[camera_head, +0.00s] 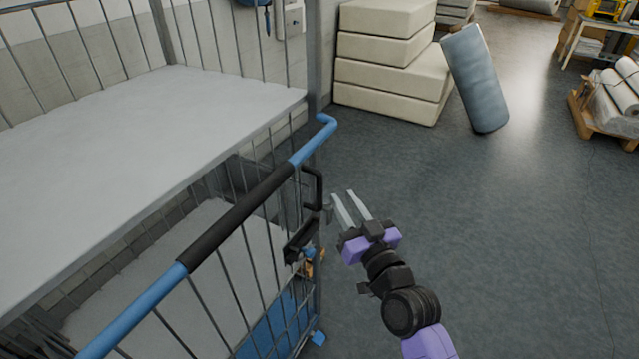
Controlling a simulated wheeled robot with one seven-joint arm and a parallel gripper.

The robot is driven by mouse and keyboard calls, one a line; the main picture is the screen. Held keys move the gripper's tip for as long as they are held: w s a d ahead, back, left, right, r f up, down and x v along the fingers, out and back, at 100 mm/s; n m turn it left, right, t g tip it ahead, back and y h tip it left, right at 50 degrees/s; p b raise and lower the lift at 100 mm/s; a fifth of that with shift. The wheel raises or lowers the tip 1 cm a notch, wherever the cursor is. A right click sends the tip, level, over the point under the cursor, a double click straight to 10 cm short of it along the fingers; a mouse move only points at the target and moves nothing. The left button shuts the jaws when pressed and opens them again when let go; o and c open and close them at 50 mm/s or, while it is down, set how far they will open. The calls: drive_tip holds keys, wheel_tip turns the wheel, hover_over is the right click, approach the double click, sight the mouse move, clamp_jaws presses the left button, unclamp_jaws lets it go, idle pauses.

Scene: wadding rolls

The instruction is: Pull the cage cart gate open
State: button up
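The cage cart gate (268,268) is a barred metal panel at the front of the cart, in the left half of the head view. A blue rail with a black grip (236,218) runs along its top. A black D-shaped handle (318,187) stands at its right end, above a dark latch (299,242). The gate appears in line with the cart's front. My gripper (343,207) is just right of the handle, with two pale fingers spread apart. The fingers look empty; whether one touches the handle, I cannot tell.
The cart's grey shelf (130,140) lies behind the rail. Cream padded blocks (385,75) are stacked at the back, with a leaning blue-grey roll (475,80) beside them. A pallet with white rolls (608,105) stands far right. The floor (530,240) right of my arm is clear.

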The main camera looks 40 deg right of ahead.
sight(321, 192)
drive_tip(key=w+f, duration=0.1)
drive_tip(key=w, duration=0.1)
drive_tip(key=w+f+n+y+p, duration=0.1)
drive_tip(key=w, duration=0.2)
drive_tip(key=w+f+y, duration=0.1)
drive_tip(key=w, duration=0.2)
drive_tip(key=shift+w+d+n+g+p, duration=0.25)
drive_tip(key=shift+d+n+g+p, duration=0.05)
drive_tip(key=shift+d+n+p, duration=0.1)
drive_tip(key=shift+w+f, duration=0.15)
drive_tip(key=shift+w, duration=0.45)
clamp_jaws()
idle(0.6)
